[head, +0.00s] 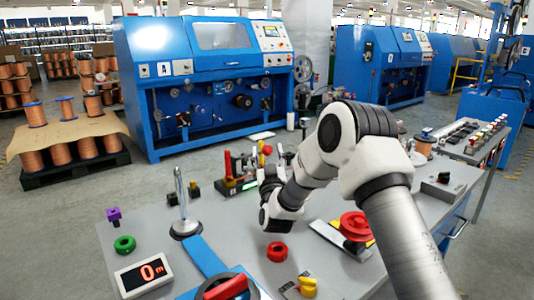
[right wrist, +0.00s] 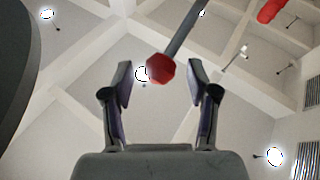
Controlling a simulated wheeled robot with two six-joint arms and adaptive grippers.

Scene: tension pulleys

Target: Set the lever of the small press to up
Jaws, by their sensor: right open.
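In the head view a small red and black device with a green base (head: 238,180) stands at the middle of the table, and I take it to be the small press. A red knob (head: 267,150) shows just right of it. In the right wrist view a red faceted knob (right wrist: 160,69) sits on the end of a grey lever rod (right wrist: 182,32). My right gripper (right wrist: 158,86) is open, with a finger on each side of the knob and visible gaps. In the head view my wrist largely hides this gripper. My left gripper is not in view.
The grey table (head: 330,275) also holds a metal post (head: 181,205), a green ring (head: 125,244), a red ring (head: 277,251), a display (head: 143,278) and a red spool (head: 355,226). Another red object (right wrist: 268,11) shows at the wrist view's upper right.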

